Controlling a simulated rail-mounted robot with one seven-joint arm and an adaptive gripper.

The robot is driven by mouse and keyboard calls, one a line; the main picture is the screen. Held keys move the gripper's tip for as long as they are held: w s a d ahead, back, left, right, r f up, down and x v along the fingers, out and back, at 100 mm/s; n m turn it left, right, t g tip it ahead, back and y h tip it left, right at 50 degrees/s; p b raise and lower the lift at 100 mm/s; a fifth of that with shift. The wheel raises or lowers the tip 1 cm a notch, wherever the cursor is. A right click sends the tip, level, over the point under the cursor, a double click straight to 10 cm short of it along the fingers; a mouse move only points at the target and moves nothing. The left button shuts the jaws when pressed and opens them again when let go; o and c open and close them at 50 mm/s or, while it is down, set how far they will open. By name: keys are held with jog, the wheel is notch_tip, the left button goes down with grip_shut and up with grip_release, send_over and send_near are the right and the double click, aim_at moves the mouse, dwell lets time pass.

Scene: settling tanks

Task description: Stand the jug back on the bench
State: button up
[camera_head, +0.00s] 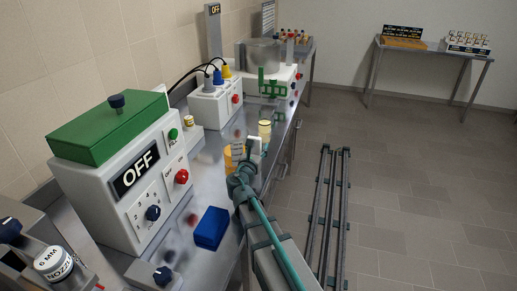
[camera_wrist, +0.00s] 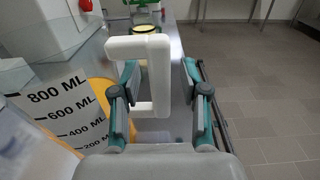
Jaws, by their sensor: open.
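The jug (camera_head: 228,157) is at the bench's front edge in the head view, with orange contents and a white handle (camera_head: 254,145). In the wrist view its measuring scale (camera_wrist: 62,108) shows at left, reading upright from 200 to 800 ML. The white handle (camera_wrist: 160,75) stands between my fingers. My gripper (camera_wrist: 160,80) is open around the handle; a gap shows at the right finger, and contact at the left is unclear. My gripper (camera_head: 247,165) partly hides the jug in the head view. The jug's base is hidden, so I cannot tell whether it rests on the bench.
A yellow-topped container (camera_head: 265,130) stands just beyond the jug. A blue box (camera_head: 211,228) lies on the bench nearer me. A white machine with a green lid (camera_head: 105,130) and a smaller switch box (camera_head: 213,103) stand along the wall. Floor rails (camera_head: 328,210) run at right.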

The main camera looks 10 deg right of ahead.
jog(key=b+v, duration=0.1)
jog(key=v, duration=1)
jog(key=shift+s+a+f, duration=0.1)
jog(key=shift+s, duration=0.2)
